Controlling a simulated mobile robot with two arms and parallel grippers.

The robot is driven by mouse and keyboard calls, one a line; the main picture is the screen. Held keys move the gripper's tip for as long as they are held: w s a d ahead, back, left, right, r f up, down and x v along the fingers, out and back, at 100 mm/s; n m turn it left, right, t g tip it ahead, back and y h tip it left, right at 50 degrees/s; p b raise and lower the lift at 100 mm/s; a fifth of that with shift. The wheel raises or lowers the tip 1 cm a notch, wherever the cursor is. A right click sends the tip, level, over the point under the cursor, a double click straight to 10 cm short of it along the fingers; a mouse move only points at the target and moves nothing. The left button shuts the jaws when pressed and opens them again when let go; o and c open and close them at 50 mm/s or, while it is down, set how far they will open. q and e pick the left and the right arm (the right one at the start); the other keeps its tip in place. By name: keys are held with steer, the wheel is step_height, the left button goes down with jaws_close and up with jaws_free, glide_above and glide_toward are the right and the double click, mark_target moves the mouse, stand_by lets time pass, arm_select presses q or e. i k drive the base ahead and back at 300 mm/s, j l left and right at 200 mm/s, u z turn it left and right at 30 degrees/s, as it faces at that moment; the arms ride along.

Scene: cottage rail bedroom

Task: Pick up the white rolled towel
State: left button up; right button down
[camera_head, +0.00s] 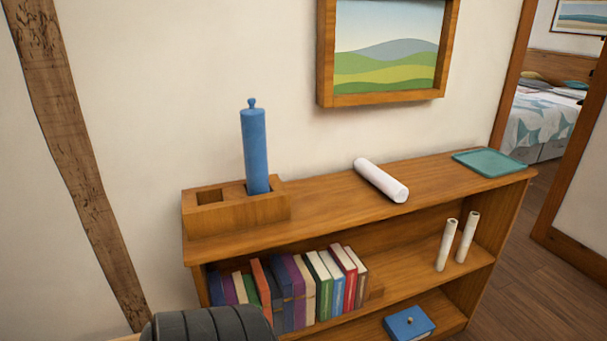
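The white rolled towel (381,180) lies on its side on the top of a wooden shelf unit (330,208), right of the middle of the head view. It lies slantwise, with its near end toward the lower right by the front edge of the top. Nothing touches it from above. Neither of my grippers shows in the head view.
Left of the towel, a blue cylinder (255,150) stands in a wooden two-hole holder (235,212). A teal tray (488,162) lies to its right. Books (298,292), two cream rolls (447,245) and a blue box (409,323) occupy lower shelves. A framed picture (388,98) hangs above.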

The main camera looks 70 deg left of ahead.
mark_target(396, 191)
steer(key=u, duration=1.6)
steer(key=i+l, duration=0.15)
steer(key=l+u, duration=0.05)
steer(key=l, duration=0.05)
